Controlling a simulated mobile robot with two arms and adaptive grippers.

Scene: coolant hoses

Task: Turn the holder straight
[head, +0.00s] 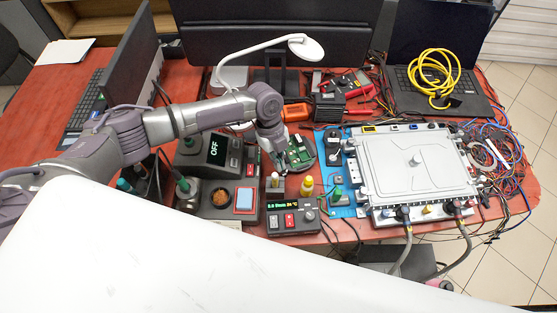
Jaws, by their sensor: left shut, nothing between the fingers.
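A round dark holder (307,164) stands on the red table in the middle of the head view, with a green circuit board (299,148) on it. The board looks turned at an angle to the table's edges. My left gripper (281,166) points down at the holder's left side. Its fingers are shut and empty. I cannot tell whether they touch the holder. The gripper hides part of the holder's left edge. My right gripper is not in view.
In front are a small control box (292,219) and a yellow-topped bottle (307,186). Right are a blue mat (340,211) and a large grey housing (415,170) with hoses. A white lamp (265,46) arches behind. Free room is tight.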

